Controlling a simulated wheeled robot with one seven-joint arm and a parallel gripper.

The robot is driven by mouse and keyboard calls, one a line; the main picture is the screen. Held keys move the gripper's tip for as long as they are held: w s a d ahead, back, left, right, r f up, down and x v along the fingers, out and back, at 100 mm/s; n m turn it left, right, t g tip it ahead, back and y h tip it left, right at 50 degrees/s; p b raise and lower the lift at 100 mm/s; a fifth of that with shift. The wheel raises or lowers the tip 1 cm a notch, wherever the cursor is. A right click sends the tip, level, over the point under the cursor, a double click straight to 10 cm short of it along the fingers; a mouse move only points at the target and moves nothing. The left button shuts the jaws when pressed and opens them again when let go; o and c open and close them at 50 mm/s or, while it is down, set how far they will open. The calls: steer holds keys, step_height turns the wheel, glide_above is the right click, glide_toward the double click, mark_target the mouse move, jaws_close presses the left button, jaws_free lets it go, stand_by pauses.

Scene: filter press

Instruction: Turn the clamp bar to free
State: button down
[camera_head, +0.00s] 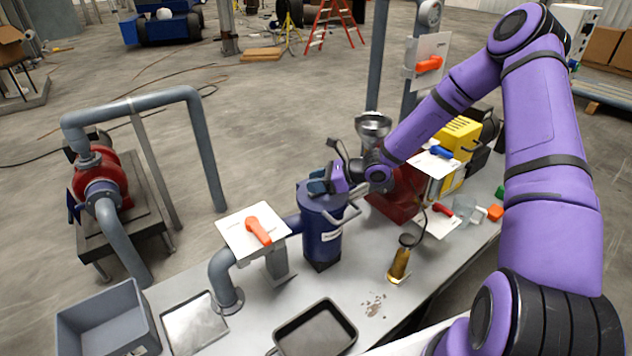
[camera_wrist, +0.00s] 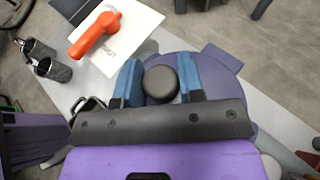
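The blue filter vessel (camera_head: 322,238) stands upright on the bench, with a white label on its side. In the wrist view, the two blue fingers of my gripper (camera_wrist: 160,82) stand either side of a round dark knob (camera_wrist: 160,84) above the vessel's blue-purple lid (camera_wrist: 226,62). Little or no gap shows between fingers and knob; I cannot tell whether they press on it. A pale grey bar or handle (camera_head: 347,214) sticks out at the vessel's right. I cannot tell which part is the clamp bar.
An orange lever (camera_head: 258,230) on a white plate sits close left of the vessel, above the grey pipe (camera_head: 223,278). A brass-coloured cylinder (camera_head: 399,265) stands to the right. A dark tray (camera_head: 315,332) and grey bin (camera_head: 108,322) lie in front.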

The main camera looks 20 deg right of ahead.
steer(key=shift+s+d+n+g+y, duration=0.2)
steer(key=shift+s+d+n+g, duration=0.1)
steer(key=shift+s+n+g, duration=0.35)
steer(key=shift+s+d+n+g+y, duration=0.25)
steer(key=shift+s+n+g, duration=0.25)
steer(key=shift+g, duration=0.25)
steer(key=shift+s+d+n+g+h, duration=0.3)
steer(key=shift+s+d+n+g, duration=0.7)
steer(key=shift+d+n+g, duration=0.55)
steer(key=shift+s+d+n+g+h, duration=0.35)
steer(key=shift+s+d+n+g, duration=0.8)
steer(key=shift+n+g, duration=0.7)
steer(key=shift+s+d+n+g+h, duration=0.3)
steer(key=shift+s+d+n+g, duration=0.55)
steer(key=shift+d+n+g, duration=0.85)
steer(key=shift+a+g, duration=0.2)
steer(key=shift+g, duration=0.2)
steer(key=c, duration=0.7)
jaws_free()
steer(key=shift+c, duration=0.2)
